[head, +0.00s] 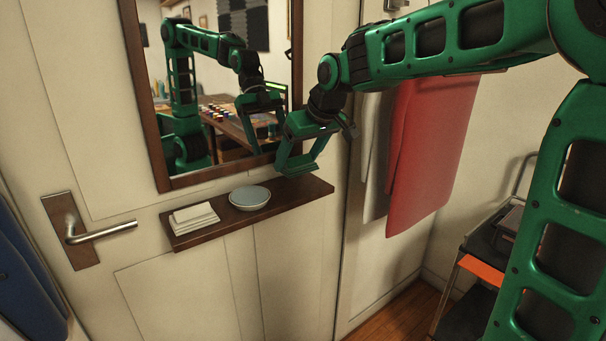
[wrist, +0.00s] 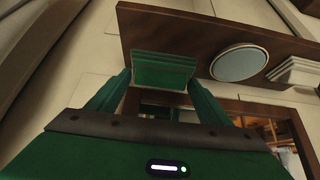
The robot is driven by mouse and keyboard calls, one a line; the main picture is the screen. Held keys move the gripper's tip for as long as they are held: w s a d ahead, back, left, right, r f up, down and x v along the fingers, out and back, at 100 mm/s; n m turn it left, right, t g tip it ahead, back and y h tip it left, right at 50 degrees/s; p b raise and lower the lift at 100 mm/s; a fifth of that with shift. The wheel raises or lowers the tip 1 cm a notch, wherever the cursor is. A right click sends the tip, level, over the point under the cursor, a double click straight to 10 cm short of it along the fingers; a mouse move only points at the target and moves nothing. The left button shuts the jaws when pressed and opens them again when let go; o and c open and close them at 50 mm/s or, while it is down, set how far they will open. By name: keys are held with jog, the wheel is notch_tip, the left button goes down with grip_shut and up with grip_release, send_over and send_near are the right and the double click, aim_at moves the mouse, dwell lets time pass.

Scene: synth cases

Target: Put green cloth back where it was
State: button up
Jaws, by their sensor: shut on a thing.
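The green cloth (head: 299,170) is a small folded stack at the right end of the dark wooden shelf (head: 190,240). My gripper (head: 301,160) is shut on it, with a finger at each side. In the wrist view the green cloth (wrist: 163,72) sits between the fingertips, in front of the shelf (wrist: 160,25). It is over the bare right end of the shelf; I cannot tell whether it touches the wood.
A pale blue bowl (head: 250,198) and folded white cloths (head: 194,217) stand left of the gripper on the shelf. A framed mirror (head: 225,100) hangs just above. A red towel (head: 432,150) hangs at right. A door handle (head: 100,233) juts out at left.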

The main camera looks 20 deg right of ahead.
aim_at(301, 172)
jog(key=shift+w+d+f, duration=0.15)
jog(key=shift+d+f, duration=0.2)
jog(key=shift+d, duration=0.05)
jog(key=shift+f, duration=1.95)
jog(key=o, duration=0.9)
